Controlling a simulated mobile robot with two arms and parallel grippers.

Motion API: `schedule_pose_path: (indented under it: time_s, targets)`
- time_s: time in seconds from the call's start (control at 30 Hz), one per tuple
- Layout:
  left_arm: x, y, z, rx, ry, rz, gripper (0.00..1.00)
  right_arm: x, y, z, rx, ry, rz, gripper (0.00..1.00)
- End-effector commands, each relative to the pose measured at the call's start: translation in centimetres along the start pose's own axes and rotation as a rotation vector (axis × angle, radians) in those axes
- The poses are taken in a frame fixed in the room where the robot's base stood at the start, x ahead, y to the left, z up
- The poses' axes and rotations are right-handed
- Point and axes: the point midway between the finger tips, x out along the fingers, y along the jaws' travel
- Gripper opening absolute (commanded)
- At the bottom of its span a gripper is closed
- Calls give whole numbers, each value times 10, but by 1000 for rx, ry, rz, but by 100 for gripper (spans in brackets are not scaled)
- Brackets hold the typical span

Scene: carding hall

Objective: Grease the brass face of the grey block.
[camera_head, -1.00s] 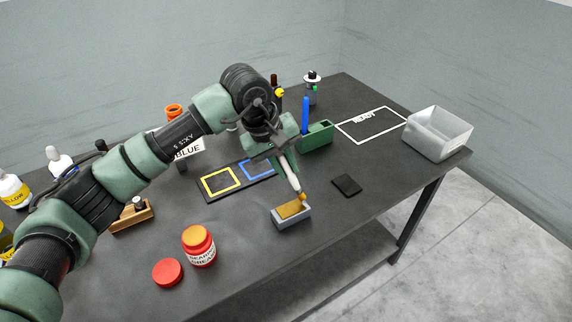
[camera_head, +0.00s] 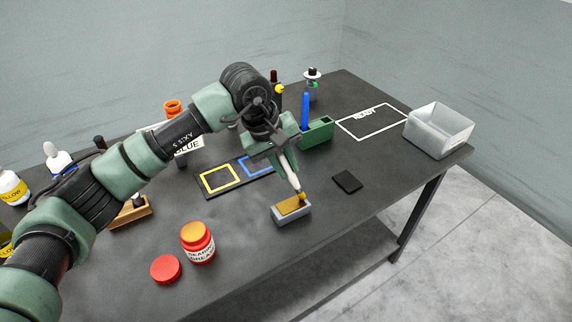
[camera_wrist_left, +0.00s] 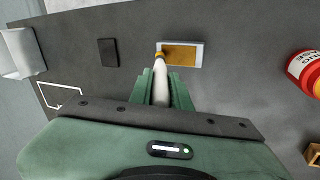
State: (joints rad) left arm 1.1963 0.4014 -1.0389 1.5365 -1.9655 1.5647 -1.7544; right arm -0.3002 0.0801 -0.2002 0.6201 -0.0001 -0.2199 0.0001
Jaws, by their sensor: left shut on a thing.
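The grey block (camera_head: 292,217) sits near the table's front edge with its brass face (camera_head: 291,205) up. It also shows in the left wrist view (camera_wrist_left: 198,45). My left gripper (camera_head: 285,156) is shut on a white-handled brush (camera_head: 292,177). The brush's yellowish tip (camera_wrist_left: 160,55) is at one end of the brass face; I cannot tell whether it touches. The open red grease jar (camera_head: 198,246) stands to the left of the block, yellowish at its top, with its red lid (camera_head: 166,269) beside it. My right gripper is not in view.
A black pad (camera_head: 347,181) lies right of the block. Behind are a board with yellow and blue frames (camera_head: 220,190) and a green holder (camera_head: 318,136) with a blue stick. A clear bin (camera_head: 438,132) stands at the right table end, by a white-outlined area (camera_head: 371,123).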

Motion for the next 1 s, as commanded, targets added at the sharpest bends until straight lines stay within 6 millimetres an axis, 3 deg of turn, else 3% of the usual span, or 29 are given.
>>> schedule_pose_path:
  time_s: [0.3, 1.0]
  targets:
    - [3, -3, 0, -1, 1, 0, 0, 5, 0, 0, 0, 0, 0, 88]
    - [-12, -45, 7, -1, 2, 0, 0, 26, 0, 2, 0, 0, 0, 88]
